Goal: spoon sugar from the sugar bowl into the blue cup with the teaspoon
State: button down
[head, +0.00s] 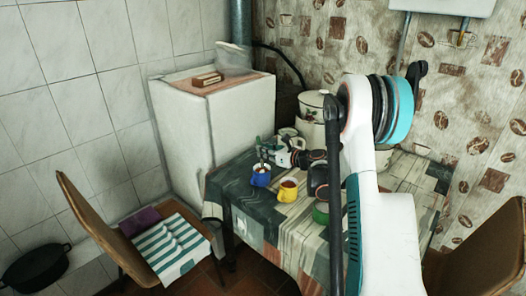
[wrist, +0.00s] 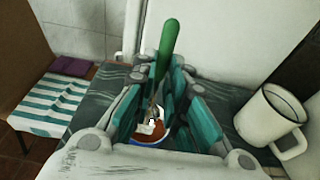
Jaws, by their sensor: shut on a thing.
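My gripper (head: 266,151) is shut on the teaspoon, whose green handle (wrist: 167,48) stands up between the fingers in the wrist view. The spoon's metal end points down over the blue cup (head: 260,178), with something white at its tip (wrist: 152,128). The blue cup also shows in the wrist view (wrist: 165,156), with a brown inside or content, mostly hidden by the fingers. I cannot tell whether the spoon touches the cup. The sugar bowl cannot be made out for certain; a green vessel (head: 320,214) is partly behind my arm.
A yellow cup (head: 288,191) stands right of the blue cup. A white mug (wrist: 270,119) is near the gripper's right side in the wrist view. White enamel pots (head: 312,103) stand at the back. A chair with a striped cloth (head: 172,249) is left of the table.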

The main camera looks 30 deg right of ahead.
aim_at(259, 140)
jog(key=shift+r, duration=0.1)
jog(key=shift+r+p, duration=1)
jog(key=shift+r, duration=0.95)
jog(key=shift+a, duration=0.1)
